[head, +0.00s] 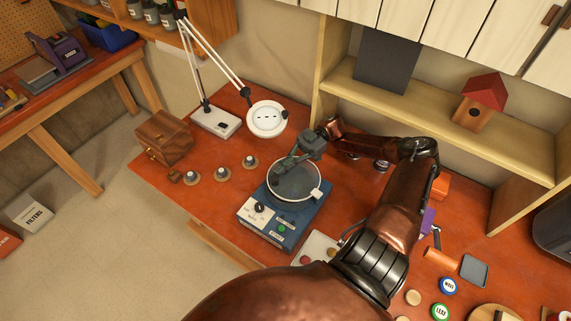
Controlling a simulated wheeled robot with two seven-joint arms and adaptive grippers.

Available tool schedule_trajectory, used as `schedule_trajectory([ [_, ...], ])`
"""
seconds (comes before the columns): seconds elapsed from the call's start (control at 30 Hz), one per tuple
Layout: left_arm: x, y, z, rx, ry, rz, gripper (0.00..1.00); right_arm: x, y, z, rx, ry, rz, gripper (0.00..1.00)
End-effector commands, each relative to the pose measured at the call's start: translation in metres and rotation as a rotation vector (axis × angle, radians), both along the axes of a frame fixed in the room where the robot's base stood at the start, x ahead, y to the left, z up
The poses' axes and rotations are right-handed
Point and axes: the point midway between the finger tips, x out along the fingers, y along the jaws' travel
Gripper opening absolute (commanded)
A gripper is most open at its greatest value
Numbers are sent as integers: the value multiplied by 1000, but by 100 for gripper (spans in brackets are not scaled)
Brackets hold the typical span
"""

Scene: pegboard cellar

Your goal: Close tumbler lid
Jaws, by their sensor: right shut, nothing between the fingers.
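The tumbler (266,222) is a blue machine with a pale control panel, a dark knob and a green button, standing on the red-brown bench. Its round, dark see-through lid (297,184) has a pale rim and a small white tab at the right. The lid lies over the top of the tumbler; I cannot tell whether it sits fully down. My right gripper (279,170) is shut and empty, with its fingers over the lid's far-left part, hiding some of the rim. I cannot tell whether they touch it. My left gripper is not in view.
A white magnifier lamp (266,119) stands behind the tumbler. Several small knobbed pieces (221,174) and a wooden box (163,137) are to the left. A shelf (430,105) with a birdhouse (479,102) rises behind my right arm. Small items lie at the right.

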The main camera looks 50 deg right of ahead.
Motion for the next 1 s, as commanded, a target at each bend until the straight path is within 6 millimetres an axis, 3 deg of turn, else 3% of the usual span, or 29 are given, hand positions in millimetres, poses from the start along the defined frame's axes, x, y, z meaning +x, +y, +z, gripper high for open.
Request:
schedule_trajectory([
  [0.4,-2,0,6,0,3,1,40,-4,17,0,0,2,-5,0],
  [1.0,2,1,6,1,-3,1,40,-4,12,0,-1,2,-6,0],
])
